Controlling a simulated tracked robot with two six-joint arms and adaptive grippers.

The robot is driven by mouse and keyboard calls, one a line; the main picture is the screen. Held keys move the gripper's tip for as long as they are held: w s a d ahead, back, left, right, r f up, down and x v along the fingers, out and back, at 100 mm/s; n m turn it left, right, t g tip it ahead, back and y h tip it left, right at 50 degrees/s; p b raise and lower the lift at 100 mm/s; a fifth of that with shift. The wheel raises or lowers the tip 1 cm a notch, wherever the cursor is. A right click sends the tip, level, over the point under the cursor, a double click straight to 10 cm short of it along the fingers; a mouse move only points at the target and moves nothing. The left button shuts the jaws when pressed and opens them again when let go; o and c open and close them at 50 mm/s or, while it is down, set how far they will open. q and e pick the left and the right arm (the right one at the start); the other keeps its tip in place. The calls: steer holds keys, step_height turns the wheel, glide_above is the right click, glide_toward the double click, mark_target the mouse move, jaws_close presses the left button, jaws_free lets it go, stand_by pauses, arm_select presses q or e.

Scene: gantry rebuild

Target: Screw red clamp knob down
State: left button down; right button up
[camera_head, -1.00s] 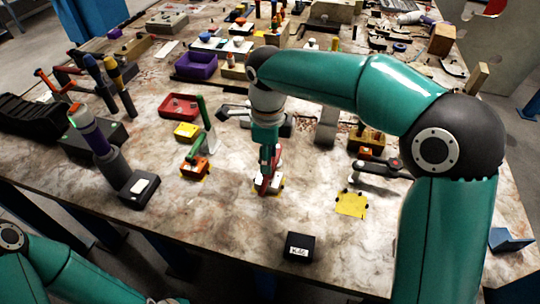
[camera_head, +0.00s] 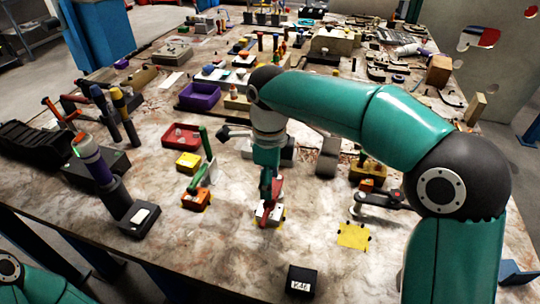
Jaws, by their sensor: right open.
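My right arm reaches in from the right, and its gripper (camera_head: 267,198) points down at a small red and white fixture (camera_head: 275,211) in the middle of the table. Red parts (camera_head: 276,187) show right beside the fingers. I cannot tell which of them is the clamp knob, or whether the fingers touch it. The right gripper is open, and its fingers partly hide the fixture. Of my left arm only a link shows at the lower left corner; its gripper is out of view.
An orange block (camera_head: 194,201) with a green-handled clamp (camera_head: 206,150) stands left of the fixture. A yellow pad (camera_head: 354,235) lies to the right, a black labelled box (camera_head: 302,280) in front. A purple bin (camera_head: 199,97) and red tray (camera_head: 182,135) stand behind.

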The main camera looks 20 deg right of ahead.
step_height(320, 180, up, 9)
steer(key=shift+r, duration=0.15)
steer(key=shift+s, duration=0.1)
stand_by(0.5)
